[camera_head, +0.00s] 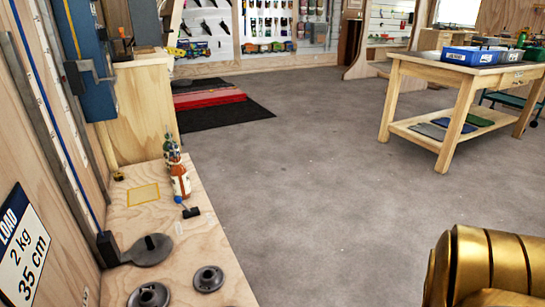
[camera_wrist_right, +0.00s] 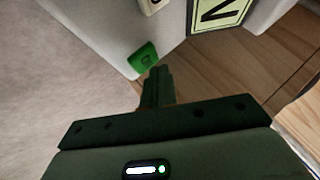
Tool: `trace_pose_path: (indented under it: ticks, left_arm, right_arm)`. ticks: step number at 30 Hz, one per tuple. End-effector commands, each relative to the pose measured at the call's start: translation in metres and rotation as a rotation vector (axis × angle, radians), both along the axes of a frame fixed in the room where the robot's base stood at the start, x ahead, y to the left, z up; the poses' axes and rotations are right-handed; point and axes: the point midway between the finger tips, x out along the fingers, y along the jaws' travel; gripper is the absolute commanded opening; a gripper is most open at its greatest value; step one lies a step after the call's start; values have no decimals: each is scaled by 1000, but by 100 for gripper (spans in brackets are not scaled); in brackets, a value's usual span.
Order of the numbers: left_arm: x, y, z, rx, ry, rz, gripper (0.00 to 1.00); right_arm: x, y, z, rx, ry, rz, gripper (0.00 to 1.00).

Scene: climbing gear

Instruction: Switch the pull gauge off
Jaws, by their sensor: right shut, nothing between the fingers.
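In the right wrist view, a white case (camera_wrist_right: 110,28) with a large black N on a pale panel (camera_wrist_right: 222,12) looks like the pull gauge. A green switch or button (camera_wrist_right: 143,58) sits at its lower edge, with a small dark mark on it. My right gripper (camera_wrist_right: 157,72) is shut and empty, its fingertips very close to the green switch. I cannot tell whether they touch it. Only part of the case is in view. I cannot make out the gauge in the head view, and my left gripper is not in view.
At left in the head view, a wooden bench (camera_head: 213,235) holds weight discs (camera_head: 208,279), a dark round plate (camera_head: 147,250) and a bottle (camera_head: 180,182). A load sign (camera_head: 22,250) is on the wall. A wooden table (camera_head: 455,67) stands right. The middle floor is clear.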

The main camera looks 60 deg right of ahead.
Motion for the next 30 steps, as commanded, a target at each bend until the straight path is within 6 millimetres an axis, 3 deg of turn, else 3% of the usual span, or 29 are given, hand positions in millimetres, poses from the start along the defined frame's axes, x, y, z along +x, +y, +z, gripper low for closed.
trace_pose_path:
  ticks: [18,30]
  left_arm:
    - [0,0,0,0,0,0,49]
    - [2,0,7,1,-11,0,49]
  right_arm:
    - [0,0,-9,-1,0,1,0]
    - [1,0,-2,0,-3,0,0]
